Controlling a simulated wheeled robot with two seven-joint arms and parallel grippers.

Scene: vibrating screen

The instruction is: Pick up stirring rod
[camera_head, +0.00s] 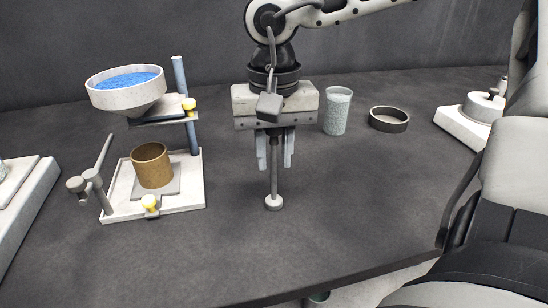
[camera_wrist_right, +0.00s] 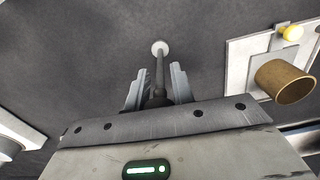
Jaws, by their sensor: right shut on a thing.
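The stirring rod (camera_head: 274,185) is a thin grey rod with a round pale disc at its lower end. It hangs upright between the fingers of my right gripper (camera_head: 275,160), which is shut on it, in the middle of the head view. In the right wrist view the rod (camera_wrist_right: 160,68) runs out from between the fingers (camera_wrist_right: 158,88), with its disc at the far end. I cannot tell whether the disc touches the table. Its upper end is hidden by the gripper. My left gripper is not in view.
Left stands a device with a funnel (camera_head: 128,98) of blue material, a brass cup (camera_head: 152,166) and a post (camera_head: 180,80). Behind right are a glass beaker (camera_head: 337,112) and a dark ring dish (camera_head: 388,119). A white device (camera_head: 466,120) stands far right. The front table is clear.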

